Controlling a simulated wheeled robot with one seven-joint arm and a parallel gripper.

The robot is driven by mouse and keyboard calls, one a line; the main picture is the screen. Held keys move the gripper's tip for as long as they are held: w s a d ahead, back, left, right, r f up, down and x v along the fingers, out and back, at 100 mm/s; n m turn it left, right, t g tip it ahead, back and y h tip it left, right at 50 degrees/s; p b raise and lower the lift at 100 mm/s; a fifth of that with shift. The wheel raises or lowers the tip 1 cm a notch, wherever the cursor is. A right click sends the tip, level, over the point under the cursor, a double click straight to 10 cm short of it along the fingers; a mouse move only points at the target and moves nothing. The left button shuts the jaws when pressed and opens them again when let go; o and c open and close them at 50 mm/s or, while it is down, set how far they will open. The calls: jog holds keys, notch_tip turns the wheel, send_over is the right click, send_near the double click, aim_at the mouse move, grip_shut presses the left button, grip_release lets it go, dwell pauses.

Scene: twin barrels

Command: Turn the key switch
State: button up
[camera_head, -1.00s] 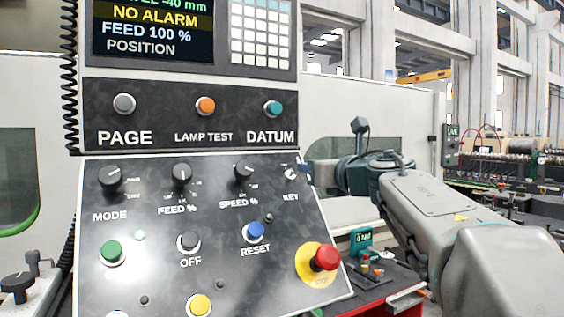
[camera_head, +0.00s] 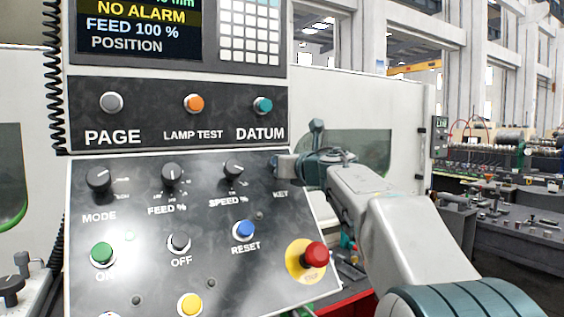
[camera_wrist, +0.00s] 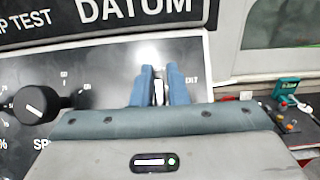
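The key switch sits at the upper right of the sloped control panel (camera_head: 215,262), above the label KEY. In the head view my gripper (camera_head: 277,165) covers it. In the wrist view the key (camera_wrist: 158,92) shows as a pale upright sliver between the two blue fingers of my gripper (camera_wrist: 160,80). The fingers stand apart, one on each side of the key, with a narrow gap. I cannot tell whether either finger touches it. The key's base is mostly hidden behind the gripper.
The SPEED knob (camera_head: 232,170) is just left of the gripper; it also shows in the wrist view (camera_wrist: 42,103). The red emergency button (camera_head: 316,254) and blue RESET button (camera_head: 244,230) lie below. The DATUM button (camera_head: 262,105) is above. Open floor and benches lie right.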

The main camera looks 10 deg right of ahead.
grip_shut()
jog(key=shift+m+h+p, duration=0.3)
jog(key=shift+m, duration=0.1)
jog(key=m+h+p, duration=0.1)
jog(key=m, duration=0.1)
jog(key=m+h+p, duration=0.2)
jog(key=shift+d+r+m+p, duration=0.15)
jog(key=shift+m+p, duration=0.15)
jog(key=m+h+p, duration=0.1)
jog(key=m, duration=0.1)
jog(key=m+h+p, duration=0.1)
jog(key=m+p, duration=0.1)
jog(key=m+g+h+p, duration=0.1)
jog(key=m+h+p, duration=0.1)
jog(key=shift+d+f+m, duration=0.25)
jog(key=shift+d+m, duration=0.05)
jog(key=shift+d+f+m+g+h+p, duration=0.15)
jog(key=shift+m+g+h+p, duration=0.3)
jog(key=shift+m, duration=0.4)
jog(key=shift+f+m+g+h+p, duration=0.15)
jog(key=shift+m+g+h+p, duration=0.35)
jog(key=shift+m, duration=0.35)
jog(key=shift+f, duration=0.1)
jog(key=shift+o, duration=2.4)
grip_release()
